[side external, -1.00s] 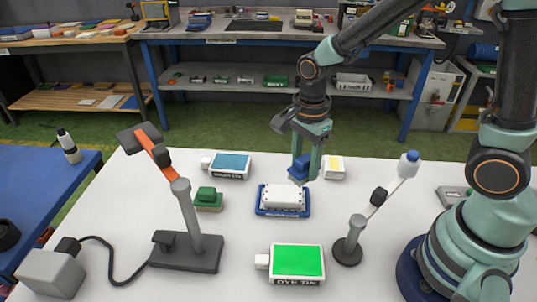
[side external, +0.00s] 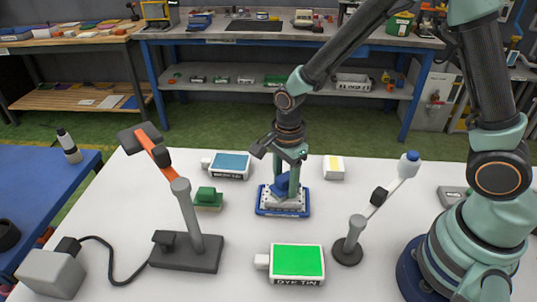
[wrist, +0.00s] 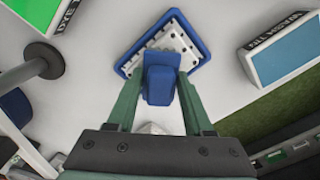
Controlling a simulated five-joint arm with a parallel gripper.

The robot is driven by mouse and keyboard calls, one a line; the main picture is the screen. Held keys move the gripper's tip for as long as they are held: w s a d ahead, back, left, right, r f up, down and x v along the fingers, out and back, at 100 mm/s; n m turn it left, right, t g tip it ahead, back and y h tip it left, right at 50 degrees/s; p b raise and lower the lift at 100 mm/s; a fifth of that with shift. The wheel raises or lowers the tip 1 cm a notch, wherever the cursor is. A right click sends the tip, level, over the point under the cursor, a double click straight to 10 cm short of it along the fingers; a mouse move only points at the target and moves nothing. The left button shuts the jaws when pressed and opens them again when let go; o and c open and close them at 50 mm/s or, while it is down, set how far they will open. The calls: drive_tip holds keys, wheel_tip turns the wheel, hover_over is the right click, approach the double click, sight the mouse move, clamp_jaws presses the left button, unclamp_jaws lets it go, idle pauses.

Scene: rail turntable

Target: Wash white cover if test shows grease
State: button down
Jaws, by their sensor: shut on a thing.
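The white cover (side external: 268,200) lies in a blue tray (side external: 283,214) near the middle of the white table. Dark spots or holes show on its top; I cannot tell which. My gripper (side external: 286,187) points down over the tray and is shut on a blue block (side external: 282,195). The block is at the cover's top, touching or just above it. In the wrist view the block (wrist: 160,78) sits between the fingers and hides part of the cover (wrist: 178,40).
A green-topped dye tin (side external: 297,262) stands in front, a blue-topped tin (side external: 229,165) behind. A green block (side external: 207,198) is left of the tray, a yellow-and-white box (side external: 334,167) behind right. A lamp-like stand (side external: 190,225) and a smaller stand (side external: 349,245) flank the tray.

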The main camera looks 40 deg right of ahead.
drive_tip(key=w+a, duration=0.3)
drive_tip(key=shift+w+a, duration=0.15)
drive_tip(key=shift+a, duration=0.1)
drive_tip(key=shift+s+d, duration=3.05)
drive_tip(key=shift+d, duration=0.05)
wheel_tip(320, 180, up, 8)
wheel_tip(320, 180, up, 8)
drive_tip(key=m, duration=0.9)
hover_over(284, 168)
wheel_tip(284, 168, down, 19)
drive_tip(key=shift+f, duration=0.1)
drive_tip(key=shift+s+f, duration=0.1)
drive_tip(key=shift+f, duration=0.05)
